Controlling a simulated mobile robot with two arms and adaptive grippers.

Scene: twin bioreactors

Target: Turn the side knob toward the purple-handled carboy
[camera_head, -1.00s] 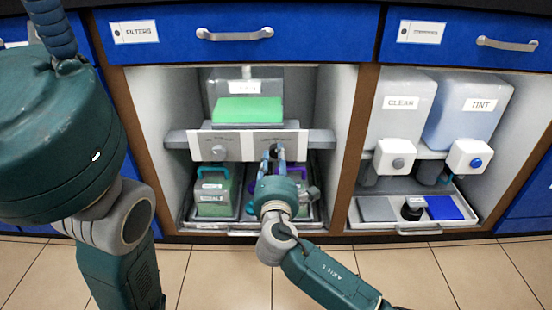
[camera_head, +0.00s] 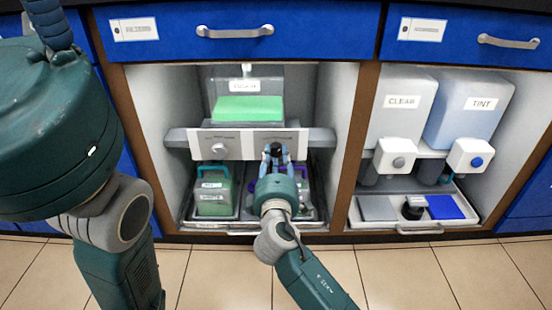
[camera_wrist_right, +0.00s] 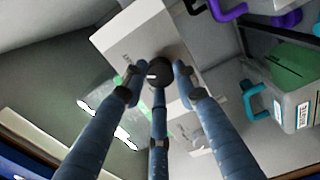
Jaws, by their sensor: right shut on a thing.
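The side knob (camera_head: 276,149) is dark and sits on the right part of the white panel (camera_head: 245,146) under the shelf tank. It shows as a round black knob (camera_wrist_right: 159,71) in the right wrist view. My right gripper (camera_head: 275,157) is closed around it, with fingers on both sides. The purple-handled carboy stands below the panel at the right, mostly hidden by my right gripper; its purple handle (camera_wrist_right: 228,12) shows at the top of the wrist view. The teal-handled carboy (camera_head: 212,192) stands below left. My left arm is at the left; its gripper is out of sight.
A tank with green liquid (camera_head: 248,107) stands above. The right cabinet holds the CLEAN (camera_head: 402,105) and TINT (camera_head: 468,112) containers above a tray (camera_head: 430,226). A wooden divider (camera_head: 353,150) separates the bays.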

